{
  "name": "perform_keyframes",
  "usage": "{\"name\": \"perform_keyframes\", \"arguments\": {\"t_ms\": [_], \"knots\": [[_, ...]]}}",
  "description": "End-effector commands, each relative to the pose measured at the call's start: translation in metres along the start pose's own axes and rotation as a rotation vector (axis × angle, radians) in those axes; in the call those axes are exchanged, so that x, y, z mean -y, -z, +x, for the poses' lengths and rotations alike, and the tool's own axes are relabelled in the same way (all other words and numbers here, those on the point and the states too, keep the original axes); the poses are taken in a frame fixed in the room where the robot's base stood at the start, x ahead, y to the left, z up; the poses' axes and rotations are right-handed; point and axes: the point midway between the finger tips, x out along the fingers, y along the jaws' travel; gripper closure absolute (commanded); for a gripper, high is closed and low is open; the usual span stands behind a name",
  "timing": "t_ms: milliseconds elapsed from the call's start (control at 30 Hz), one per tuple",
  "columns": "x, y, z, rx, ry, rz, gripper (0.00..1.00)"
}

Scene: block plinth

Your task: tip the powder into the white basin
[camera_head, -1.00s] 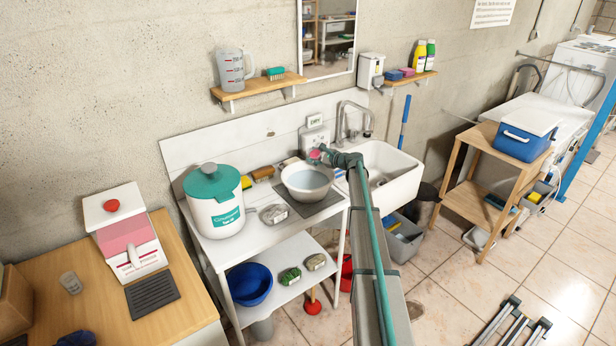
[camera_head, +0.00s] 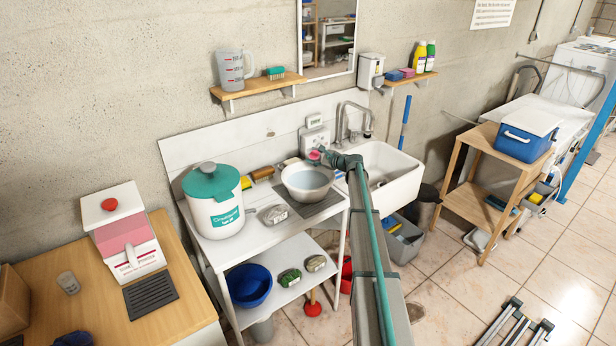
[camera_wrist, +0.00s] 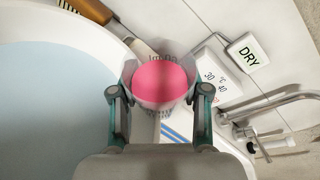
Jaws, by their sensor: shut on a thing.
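My gripper (camera_head: 330,156) is shut on a small clear measuring cup (camera_wrist: 162,108) with pink powder (camera_wrist: 162,78) in it. In the wrist view, the two fingers clasp the cup from both sides. The white basin (camera_head: 307,192) is round, stands on the white worktable and holds pale blue liquid (camera_wrist: 50,95). The cup is at the basin's rear right rim, seen from the head camera. In the wrist view, the liquid lies left of the cup, and the powder shows as a round patch inside the cup. I cannot tell the cup's exact tilt.
A white tub with a teal lid (camera_head: 212,208) stands left of the basin. The tap (camera_head: 350,115) and sink (camera_head: 385,175) are close on the right. A wall unit with a "DRY" sign (camera_wrist: 248,54) is behind. A pink-filled box (camera_head: 125,235) stands on the wooden table.

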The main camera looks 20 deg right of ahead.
Motion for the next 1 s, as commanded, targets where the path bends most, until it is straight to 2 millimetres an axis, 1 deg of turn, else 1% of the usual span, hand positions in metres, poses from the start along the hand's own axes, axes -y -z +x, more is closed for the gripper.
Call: {"name": "perform_keyframes", "arguments": {"t_ms": [1000], "knots": [[0.0002,-0.0028,-0.0011,0.008,0.023,-0.056,0.9]]}}
